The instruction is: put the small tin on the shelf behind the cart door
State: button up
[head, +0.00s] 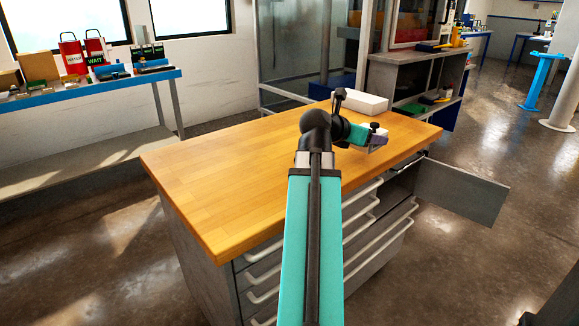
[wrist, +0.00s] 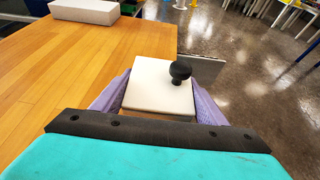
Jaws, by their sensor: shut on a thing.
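My gripper (wrist: 160,98) has purple fingers, shut on the sides of a pale square thing with a black knob on top, which I take for the small tin (wrist: 150,95). In the head view my gripper (head: 375,142) holds it above the right part of the cart's wooden top (head: 215,165), near the edge on the door side. The cart door (head: 460,190) stands open, swung out to the right. The shelf behind it is mostly hidden by the cart top and shadow.
A white box (head: 362,103) lies on the far part of the cart top, and it also shows in the wrist view (wrist: 85,11). Drawers with pale handles (head: 362,228) line the cart's near side. Open floor (head: 470,265) lies around the door.

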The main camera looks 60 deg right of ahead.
notch_tip(320, 180, up, 22)
jog(key=p, duration=2)
jog(key=shift+f+p, duration=0.25)
jog(key=shift+p, duration=0.1)
jog(key=shift+s, duration=0.1)
